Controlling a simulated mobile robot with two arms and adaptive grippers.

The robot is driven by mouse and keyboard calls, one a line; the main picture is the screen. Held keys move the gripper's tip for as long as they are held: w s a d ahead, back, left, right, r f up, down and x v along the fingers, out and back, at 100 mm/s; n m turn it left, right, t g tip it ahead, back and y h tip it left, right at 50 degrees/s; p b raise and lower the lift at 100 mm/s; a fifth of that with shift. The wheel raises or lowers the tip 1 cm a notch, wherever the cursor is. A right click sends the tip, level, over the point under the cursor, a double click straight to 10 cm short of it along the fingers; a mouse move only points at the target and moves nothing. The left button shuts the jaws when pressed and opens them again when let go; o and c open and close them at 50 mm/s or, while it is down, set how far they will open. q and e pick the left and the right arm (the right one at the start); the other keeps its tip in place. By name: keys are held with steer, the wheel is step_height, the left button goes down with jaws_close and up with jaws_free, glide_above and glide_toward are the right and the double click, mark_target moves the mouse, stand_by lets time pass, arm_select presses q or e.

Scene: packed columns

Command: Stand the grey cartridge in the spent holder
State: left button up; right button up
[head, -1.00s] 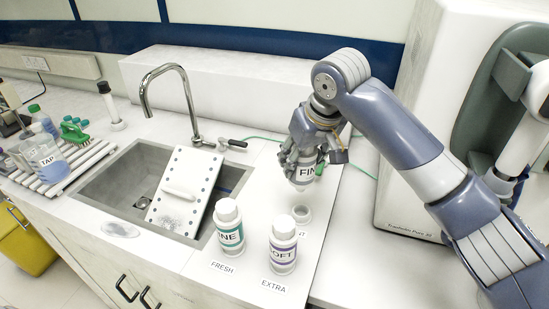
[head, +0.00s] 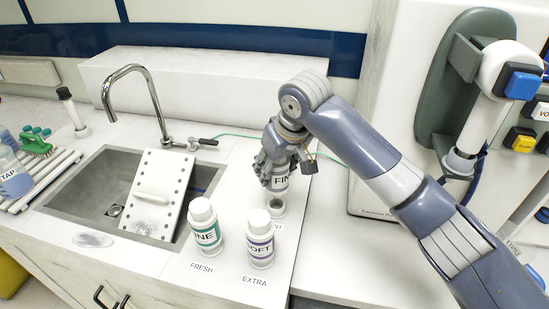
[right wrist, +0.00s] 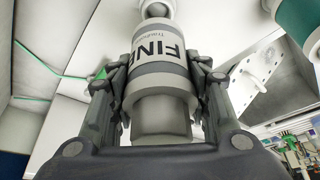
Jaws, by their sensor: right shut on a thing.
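My right gripper (head: 274,172) is shut on the grey cartridge (head: 281,182), a white bottle with a grey band marked FINE. It holds the cartridge roughly upright, just above the spent holder (head: 277,208), a small pale ring on the counter. A narrow gap seems to show between them. The holder's label is partly hidden, with only its end readable. In the right wrist view the fingers clasp both sides of the grey cartridge (right wrist: 160,62). My left gripper is not in view.
A teal-banded FINE cartridge (head: 207,230) stands at FRESH and a purple-banded SOFT cartridge (head: 260,242) at EXTRA, both close in front of the holder. The sink (head: 85,192) with a white board (head: 165,190) lies left. A white machine (head: 390,100) stands right.

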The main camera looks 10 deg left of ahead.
mark_target(283, 166)
steer(key=shift+f, duration=0.9)
steer(key=shift+f, duration=1.65)
stand_by(0.8)
steer(key=o, duration=1.6)
steer(key=shift+r, duration=0.1)
steer(key=v, duration=1.2)
